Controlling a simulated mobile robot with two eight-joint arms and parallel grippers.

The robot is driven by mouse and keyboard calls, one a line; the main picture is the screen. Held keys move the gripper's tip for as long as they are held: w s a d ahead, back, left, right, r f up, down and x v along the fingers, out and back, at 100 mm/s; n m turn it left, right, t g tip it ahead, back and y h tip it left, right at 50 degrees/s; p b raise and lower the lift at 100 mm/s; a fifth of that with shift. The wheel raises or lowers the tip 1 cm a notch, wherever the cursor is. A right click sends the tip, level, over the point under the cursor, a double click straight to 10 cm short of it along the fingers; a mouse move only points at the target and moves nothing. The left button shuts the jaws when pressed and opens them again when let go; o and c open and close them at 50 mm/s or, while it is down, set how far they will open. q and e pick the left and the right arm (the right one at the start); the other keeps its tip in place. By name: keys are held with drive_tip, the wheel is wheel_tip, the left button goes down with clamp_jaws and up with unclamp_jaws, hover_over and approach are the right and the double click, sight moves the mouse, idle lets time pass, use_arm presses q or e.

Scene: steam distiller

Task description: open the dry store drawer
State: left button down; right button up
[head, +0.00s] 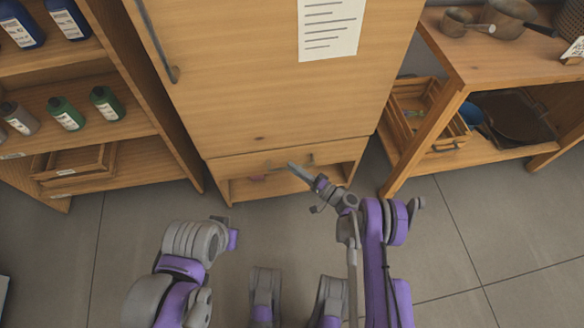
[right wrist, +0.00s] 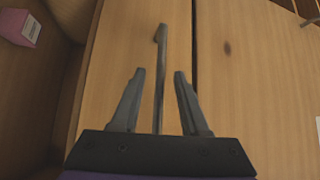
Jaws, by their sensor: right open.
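The dry store drawer is most likely the low wooden drawer front (head: 232,168) under the tall cabinet's door; it looks closed. Its grey bar handle (head: 310,159) is partly hidden by my right gripper in the head view. My right gripper (head: 292,166) is open in front of this drawer. In the right wrist view, the handle (right wrist: 160,50) runs lengthwise between the two spread fingers (right wrist: 160,73), with a gap on each side. Whether the fingertips reach past the bar in depth is hard to tell. My left arm shows at lower left, but its gripper does not.
The cabinet door (head: 250,90) above has its own handle (head: 174,74) and a paper sheet (head: 331,27). A pink box (right wrist: 20,27) sits in the open space below the drawer. Shelves with bottles (head: 66,113) stand left, a wooden bench (head: 480,62) right. Floor in front is clear.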

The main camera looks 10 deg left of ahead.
drive_tip(key=shift+w+a+r, duration=0.1)
drive_tip(key=shift+w+a, duration=0.2)
drive_tip(key=shift+a, duration=0.25)
clamp_jaws()
idle(1.1)
